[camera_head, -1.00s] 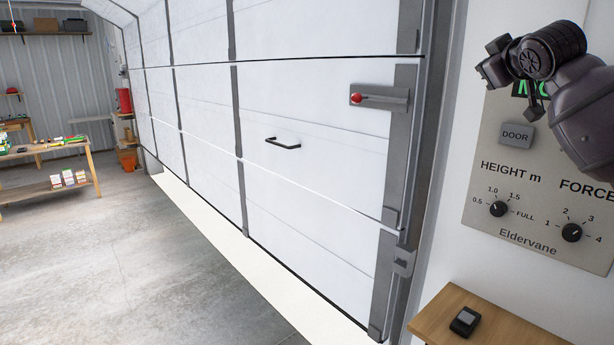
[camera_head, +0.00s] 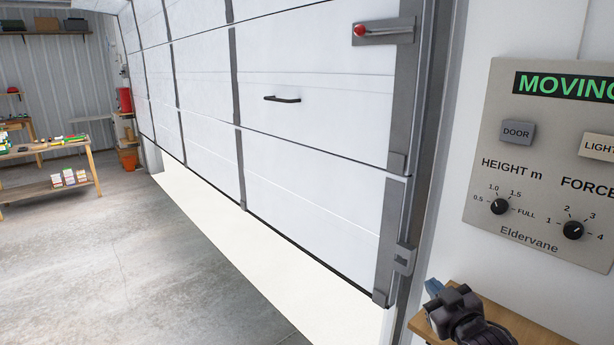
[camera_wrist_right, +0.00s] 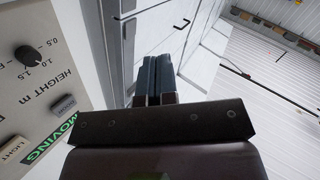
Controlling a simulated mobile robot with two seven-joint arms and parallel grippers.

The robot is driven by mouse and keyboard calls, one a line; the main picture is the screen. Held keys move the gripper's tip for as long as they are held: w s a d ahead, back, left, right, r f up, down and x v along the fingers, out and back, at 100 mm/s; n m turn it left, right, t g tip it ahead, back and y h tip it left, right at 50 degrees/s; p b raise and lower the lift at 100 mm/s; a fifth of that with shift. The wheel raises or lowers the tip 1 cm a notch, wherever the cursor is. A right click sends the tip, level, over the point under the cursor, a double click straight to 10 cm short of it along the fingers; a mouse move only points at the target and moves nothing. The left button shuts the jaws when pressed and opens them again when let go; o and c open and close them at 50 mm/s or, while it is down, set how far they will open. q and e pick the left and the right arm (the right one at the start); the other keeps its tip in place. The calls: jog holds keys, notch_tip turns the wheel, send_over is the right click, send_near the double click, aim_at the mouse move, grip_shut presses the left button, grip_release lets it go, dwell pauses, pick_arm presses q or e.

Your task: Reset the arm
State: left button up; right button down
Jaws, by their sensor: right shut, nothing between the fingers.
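My right gripper (camera_head: 434,289) is low in the head view, in front of the small wooden shelf, below the control panel. In the right wrist view its two fingers (camera_wrist_right: 154,78) lie side by side, shut and empty. The beige control panel (camera_head: 543,165) on the right wall shows a green "MOVING" display (camera_head: 566,86), a DOOR button (camera_head: 517,132), a LIGHT button (camera_head: 598,147) and two black knobs. The white garage door (camera_head: 310,150) is partly raised, with a bright gap under its lower edge. My left gripper is not in view.
The wooden shelf (camera_head: 500,325) juts from the wall at bottom right, partly hidden by my arm. A door handle (camera_head: 282,99) and red-knobbed latch (camera_head: 360,30) are on the door. A wooden table (camera_head: 50,165) stands far left. The concrete floor between is clear.

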jog(key=s+d+f+m+g+h, duration=0.1)
jog(key=s+f+m+g+h, duration=0.2)
jog(key=s+f, duration=2.2)
jog(key=s+m+g, duration=0.2)
jog(key=s, duration=0.1)
jog(key=shift+s+d+f+g, duration=0.15)
jog(key=shift+s+d+g, duration=0.05)
jog(key=shift+g, duration=0.2)
dwell(2.4)
